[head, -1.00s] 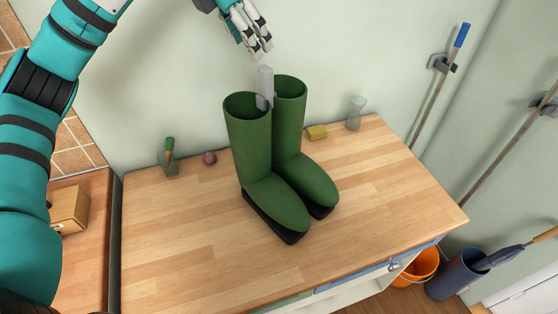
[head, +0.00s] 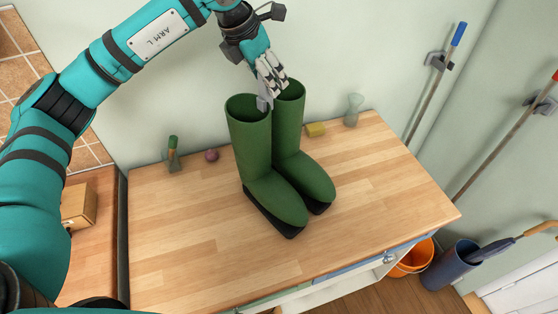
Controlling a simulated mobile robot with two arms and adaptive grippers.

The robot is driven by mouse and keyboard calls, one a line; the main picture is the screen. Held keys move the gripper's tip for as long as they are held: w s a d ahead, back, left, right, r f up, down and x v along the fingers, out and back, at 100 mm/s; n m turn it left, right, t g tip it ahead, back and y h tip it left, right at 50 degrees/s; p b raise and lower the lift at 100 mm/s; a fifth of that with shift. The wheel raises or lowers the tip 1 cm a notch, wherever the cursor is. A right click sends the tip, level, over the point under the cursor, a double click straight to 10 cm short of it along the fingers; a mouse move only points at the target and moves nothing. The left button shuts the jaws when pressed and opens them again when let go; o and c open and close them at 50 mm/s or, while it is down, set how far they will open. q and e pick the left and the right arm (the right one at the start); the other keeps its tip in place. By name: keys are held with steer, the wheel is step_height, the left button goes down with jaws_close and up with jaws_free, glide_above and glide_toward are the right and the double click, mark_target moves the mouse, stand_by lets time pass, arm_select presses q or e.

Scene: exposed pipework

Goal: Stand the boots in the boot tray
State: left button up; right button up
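A pair of green boots (head: 262,165) with black soles stands upright on the wooden worktop, toes toward the lower right. A grey clip (head: 264,102) sits between the tops of the two shafts. My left gripper (head: 269,91) points down at the clip from above. Its pale fingers overlap the clip's top, and whether they are closed on it cannot be told. My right gripper does not show. No boot tray can be made out in this view.
The worktop (head: 190,240) is clear left of the boots. Behind them stand a glass with a green item (head: 173,155), a dark pink ball (head: 211,155), a yellow block (head: 316,129) and a clear glass (head: 353,110). An orange bucket (head: 412,258) is on the floor.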

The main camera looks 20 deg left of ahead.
arm_select(q)
jaws_close()
steer(key=shift+w+r, duration=0.1)
steer(key=shift+r, duration=0.05)
steer(key=shift+r, duration=0.15)
